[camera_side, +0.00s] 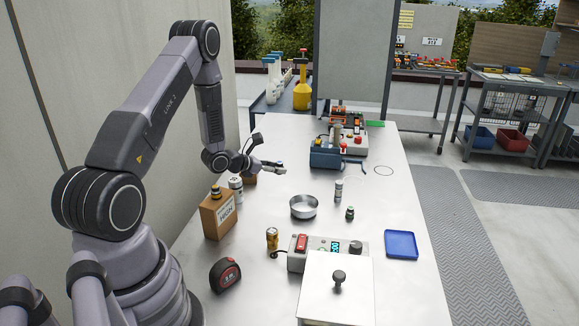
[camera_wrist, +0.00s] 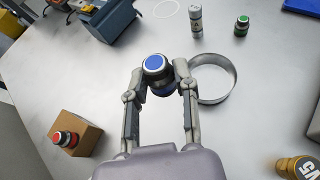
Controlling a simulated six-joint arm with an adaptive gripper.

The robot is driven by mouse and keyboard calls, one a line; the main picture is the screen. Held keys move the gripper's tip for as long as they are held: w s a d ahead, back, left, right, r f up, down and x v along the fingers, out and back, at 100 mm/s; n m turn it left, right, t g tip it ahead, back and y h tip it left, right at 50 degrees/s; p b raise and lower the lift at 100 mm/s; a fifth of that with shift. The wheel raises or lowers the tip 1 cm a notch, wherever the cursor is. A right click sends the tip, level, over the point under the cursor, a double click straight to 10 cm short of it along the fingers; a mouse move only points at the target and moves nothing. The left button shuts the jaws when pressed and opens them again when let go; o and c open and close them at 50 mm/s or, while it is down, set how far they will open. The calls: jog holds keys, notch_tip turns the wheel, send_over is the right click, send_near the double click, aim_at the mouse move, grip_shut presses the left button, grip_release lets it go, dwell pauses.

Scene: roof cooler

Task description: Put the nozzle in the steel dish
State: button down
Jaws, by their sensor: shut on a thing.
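My gripper (camera_wrist: 158,78) is shut on a small dark nozzle (camera_wrist: 155,65) with a blue top and a pale ring. In the side view my gripper (camera_side: 281,166) is above the steel table, behind and left of the dish; the nozzle is tiny there. The steel dish (camera_side: 304,212) is a round, shallow, open bowl near the table's middle, and it looks empty. In the wrist view the dish (camera_wrist: 234,80) lies just right of the fingers, its left edge partly hidden by the right finger.
A green-topped piece (camera_side: 350,213) and a white canister (camera_side: 338,190) stand right of the dish. A cardboard box (camera_side: 218,218), gold can (camera_side: 272,238), control box (camera_side: 322,248), blue tray (camera_side: 401,245) and tape measure (camera_side: 225,275) stand nearer. A red-topped piece (camera_wrist: 65,138) sits on another box.

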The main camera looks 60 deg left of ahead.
aim_at(301, 199)
jog(key=shift+w+d+r+m+g+h, duration=0.1)
jog(key=shift+w+d+m+g+h, duration=0.3)
jog(key=shift+m, duration=0.5)
jog(key=w+d+f+m+g+h, duration=0.1)
jog(key=w+d+m, duration=0.1)
jog(key=m, duration=0.9)
jog(key=w+d+f+m+g+h, duration=0.1)
jog(key=w+d+m+g, duration=0.15)
jog(key=m, duration=0.95)
jog(key=shift+t, duration=0.35)
jog(key=shift+f, duration=4.15)
jog(key=c, duration=0.8)
grip_release()
jog(key=shift+s, duration=0.1)
jog(key=shift+c, duration=0.2)
jog(key=shift+o, duration=0.3)
